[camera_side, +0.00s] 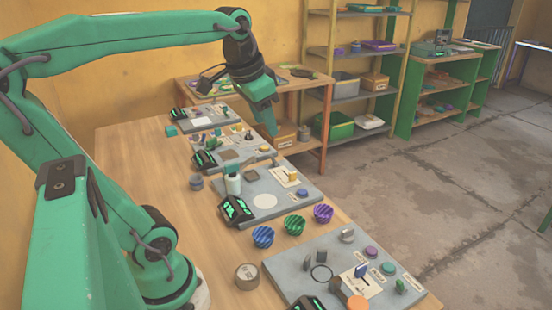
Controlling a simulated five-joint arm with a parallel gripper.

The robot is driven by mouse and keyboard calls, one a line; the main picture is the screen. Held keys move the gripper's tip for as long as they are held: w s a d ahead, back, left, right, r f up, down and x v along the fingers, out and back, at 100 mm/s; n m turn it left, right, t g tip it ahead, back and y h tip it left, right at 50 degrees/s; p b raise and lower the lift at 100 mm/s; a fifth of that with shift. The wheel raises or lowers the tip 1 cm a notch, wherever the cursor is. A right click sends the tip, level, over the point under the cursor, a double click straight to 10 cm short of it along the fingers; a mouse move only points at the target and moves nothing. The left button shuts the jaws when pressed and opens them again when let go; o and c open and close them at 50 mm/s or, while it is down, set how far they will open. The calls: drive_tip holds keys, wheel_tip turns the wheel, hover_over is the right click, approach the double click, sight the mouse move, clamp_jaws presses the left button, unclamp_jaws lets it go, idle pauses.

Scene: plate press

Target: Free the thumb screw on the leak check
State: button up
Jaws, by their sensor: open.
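My gripper (270,126) is open and points down over the far half of the table, above the grey plates. No object shows between its fingers. Its lower end is close to the middle plate in the picture, but I cannot tell the height. Plates farther back hold smaller parts. The labels are too small to read, so I cannot tell which plate is the leak check. I cannot make out the thumb screw.
Blue (263,237), green (295,225) and purple (323,213) ridged knobs stand on the wooden table (190,245). The near plate (335,248) holds upright tabs and coloured buttons. A round grey-brown can (247,276) stands beside it. Shelves (355,55) stand behind.

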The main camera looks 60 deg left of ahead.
drive_tip(key=a+f+g+h, duration=0.1)
drive_tip(key=a+g, duration=0.1)
drive_tip(key=a, duration=1.2)
drive_tip(key=a+f+g, duration=0.2)
drive_tip(key=a, duration=1.2)
drive_tip(key=f, duration=1.6)
drive_tip(key=shift+s+f, duration=0.3)
drive_tip(key=shift+f, duration=0.4)
drive_tip(key=shift+f, duration=0.1)
drive_tip(key=shift+f, duration=3.75)
drive_tip(key=c, duration=0.7)
